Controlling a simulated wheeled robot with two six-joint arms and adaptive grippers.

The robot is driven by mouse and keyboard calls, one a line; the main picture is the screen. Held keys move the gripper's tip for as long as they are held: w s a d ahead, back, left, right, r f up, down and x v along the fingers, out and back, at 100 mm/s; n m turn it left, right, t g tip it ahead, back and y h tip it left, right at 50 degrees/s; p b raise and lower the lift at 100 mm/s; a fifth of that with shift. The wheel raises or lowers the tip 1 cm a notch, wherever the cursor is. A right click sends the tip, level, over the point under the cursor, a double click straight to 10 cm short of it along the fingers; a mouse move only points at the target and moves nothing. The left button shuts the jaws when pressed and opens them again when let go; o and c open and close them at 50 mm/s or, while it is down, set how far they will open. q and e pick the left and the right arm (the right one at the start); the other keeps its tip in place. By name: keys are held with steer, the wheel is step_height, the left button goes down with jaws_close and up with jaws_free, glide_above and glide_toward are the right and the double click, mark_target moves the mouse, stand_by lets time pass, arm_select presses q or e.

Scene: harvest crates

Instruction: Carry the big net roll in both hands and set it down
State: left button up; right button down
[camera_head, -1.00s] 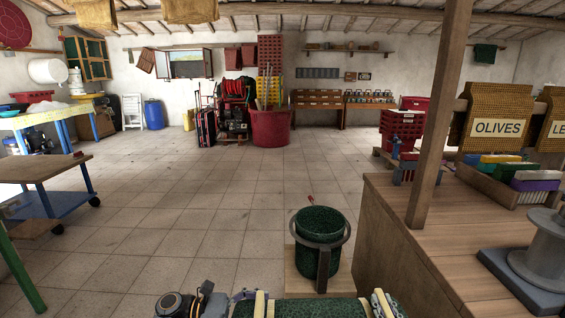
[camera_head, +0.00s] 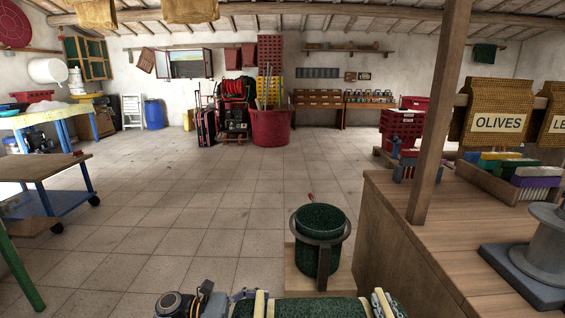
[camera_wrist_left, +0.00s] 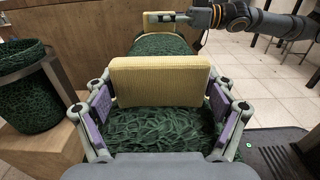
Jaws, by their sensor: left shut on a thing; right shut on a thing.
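The big net roll (camera_head: 318,309) is a dark green cylinder of netting with pale yellow bars across it. It lies crosswise at the bottom edge of the head view, which cuts off its lower part. The left wrist view looks along the roll (camera_wrist_left: 162,126). My left gripper (camera_wrist_left: 161,98) is shut on the nearer yellow bar, with purple pads at its two sides. My right gripper (camera_head: 382,303) is shut on the roll's other end; in the left wrist view its arm comes from the upper right to the far yellow bar. The roll's underside is hidden.
A wooden counter (camera_head: 400,262) with a post (camera_head: 440,110) is on the right. A table (camera_head: 45,168) on wheels stands at left. The tiled floor (camera_head: 190,195) between is clear.

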steer(key=shift+r, duration=0.1)
arm_select(q)
steer(key=o, duration=1.7)
steer(key=shift+c, duration=0.2)
arm_select(e)
steer(key=c, duration=1.4)
jaws_free()
arm_select(q)
steer(key=shift+f, duration=0.1)
steer(key=shift+s+f, duration=0.1)
steer(key=shift+f, duration=0.1)
arm_select(e)
steer(key=shift+o, duration=0.2)
steer(key=shift+f, duration=0.4)
arm_select(q)
steer(key=shift+r, duration=0.1)
arm_select(e)
steer(key=o, duration=0.5)
steer(key=shift+r, duration=0.1)
steer(key=shift+r, duration=0.1)
arm_select(q)
steer(key=shift+r, duration=0.1)
arm_select(e)
steer(key=o, duration=0.6)
